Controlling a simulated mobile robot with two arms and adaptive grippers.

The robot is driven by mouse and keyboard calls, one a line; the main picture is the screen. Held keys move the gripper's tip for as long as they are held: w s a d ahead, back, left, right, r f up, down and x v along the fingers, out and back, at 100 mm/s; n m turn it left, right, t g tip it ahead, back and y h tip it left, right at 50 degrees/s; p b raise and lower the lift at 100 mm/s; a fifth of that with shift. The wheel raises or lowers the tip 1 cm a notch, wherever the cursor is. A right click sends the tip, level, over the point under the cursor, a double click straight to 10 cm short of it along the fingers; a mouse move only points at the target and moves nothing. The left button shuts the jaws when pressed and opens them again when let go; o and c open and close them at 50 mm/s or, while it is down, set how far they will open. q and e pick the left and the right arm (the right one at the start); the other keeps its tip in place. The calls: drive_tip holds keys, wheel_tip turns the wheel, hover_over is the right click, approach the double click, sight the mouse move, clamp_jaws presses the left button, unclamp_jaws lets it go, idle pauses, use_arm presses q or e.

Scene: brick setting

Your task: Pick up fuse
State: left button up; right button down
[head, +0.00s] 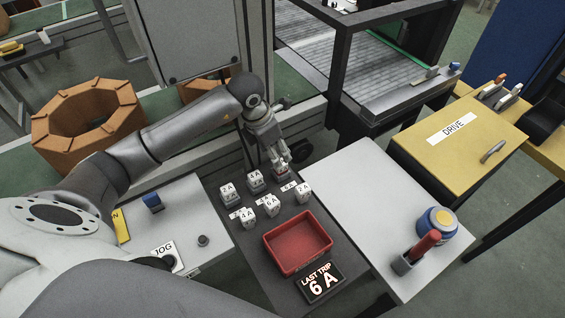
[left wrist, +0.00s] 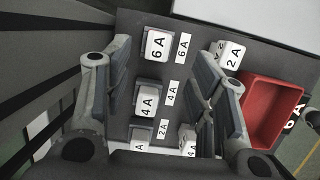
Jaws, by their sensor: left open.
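Several white fuse blocks stand in two rows on a dark panel (head: 336,231), with label strips beside them. In the left wrist view, a 6 A fuse (left wrist: 157,46) stands at the far end of its row, a 4 A fuse (left wrist: 146,100) nearer. My left gripper (head: 282,167) is open and empty over the far end of the rows, partly hiding a fuse there. In the left wrist view, its fingers (left wrist: 163,55) lie either side of that row, with the 6 A fuse between the tips; contact cannot be told. A display (head: 320,283) reads "LAST TRIP 6 A". My right gripper is not visible.
An empty red tray (head: 298,243) sits on the panel near the fuses. A white table (head: 375,190) at right holds a red-handled item (head: 424,243) and a blue-yellow round object (head: 438,222). A yellow DRIVE cabinet (head: 470,150) stands beyond. A JOG control plate (head: 168,254) lies left.

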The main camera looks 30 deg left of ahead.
sight(281, 169)
use_arm(q)
drive_tip(key=shift+x, duration=0.9)
drive_tip(key=shift+w+d+f, duration=0.1)
drive_tip(key=shift+w+f, duration=0.05)
drive_tip(key=shift+f, duration=0.2)
drive_tip(key=p+x, duration=0.2)
drive_tip(key=x, duration=0.2)
drive_tip(key=shift+f, duration=0.5)
drive_tip(key=shift+c, duration=2.3)
drive_tip(key=c, duration=0.5)
clamp_jaws()
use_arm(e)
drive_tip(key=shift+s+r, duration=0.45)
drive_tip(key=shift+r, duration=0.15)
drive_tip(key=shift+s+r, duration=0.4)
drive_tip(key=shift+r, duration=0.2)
